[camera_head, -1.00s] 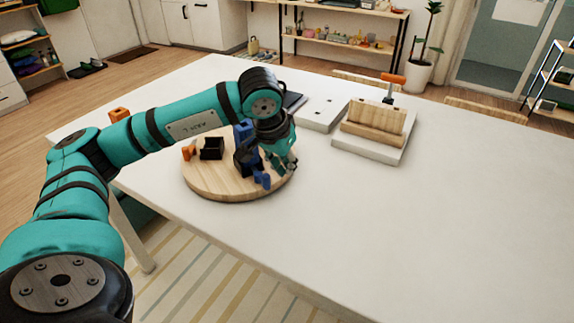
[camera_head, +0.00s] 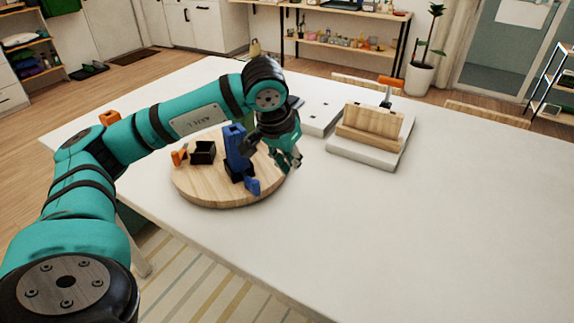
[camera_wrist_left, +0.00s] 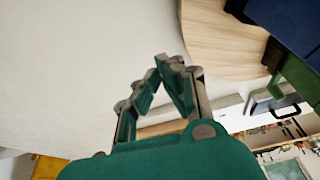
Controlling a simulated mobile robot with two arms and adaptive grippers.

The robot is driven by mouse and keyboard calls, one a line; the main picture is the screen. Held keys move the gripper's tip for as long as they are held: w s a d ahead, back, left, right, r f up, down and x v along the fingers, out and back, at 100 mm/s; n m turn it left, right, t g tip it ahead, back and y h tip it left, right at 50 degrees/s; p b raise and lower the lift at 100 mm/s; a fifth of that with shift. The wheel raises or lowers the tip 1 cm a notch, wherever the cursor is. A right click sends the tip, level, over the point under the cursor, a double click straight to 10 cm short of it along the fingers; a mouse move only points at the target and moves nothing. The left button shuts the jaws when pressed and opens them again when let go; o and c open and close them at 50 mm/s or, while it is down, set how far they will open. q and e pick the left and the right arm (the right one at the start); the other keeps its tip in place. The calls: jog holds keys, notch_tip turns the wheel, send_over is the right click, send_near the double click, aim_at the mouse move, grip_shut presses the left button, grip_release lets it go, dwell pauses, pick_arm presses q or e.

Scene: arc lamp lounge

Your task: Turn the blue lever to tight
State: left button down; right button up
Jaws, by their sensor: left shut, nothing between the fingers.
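A blue clamp (camera_head: 236,143) with a tall upright stands on a round wooden board (camera_head: 205,193). A blue piece that looks like its lever (camera_head: 252,186) sticks out low towards the board's near right edge. Part of the blue clamp (camera_wrist_left: 290,22) fills the top right corner of the left wrist view. My left gripper (camera_head: 294,164) is shut and empty, pointing down just right of the clamp and apart from it, by the board's right edge. Its fingertips (camera_wrist_left: 166,66) meet over bare table in the wrist view. My right gripper is not in view.
A black open box (camera_head: 203,152) and an orange piece (camera_head: 180,156) sit on the board's left side. A wooden block stand (camera_head: 368,124) with an orange handle (camera_head: 391,80) stands on a white base to the right. The table's front right (camera_head: 430,225) is clear.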

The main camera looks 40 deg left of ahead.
pick_arm(q)
notch_tip(320, 180, up, 8)
jog(key=s+a, duration=0.2)
jog(key=shift+s+a, duration=0.25)
jog(key=shift+a, duration=0.05)
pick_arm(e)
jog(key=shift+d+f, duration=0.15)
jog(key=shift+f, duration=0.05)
pick_arm(q)
jog(key=shift+r, duration=0.1)
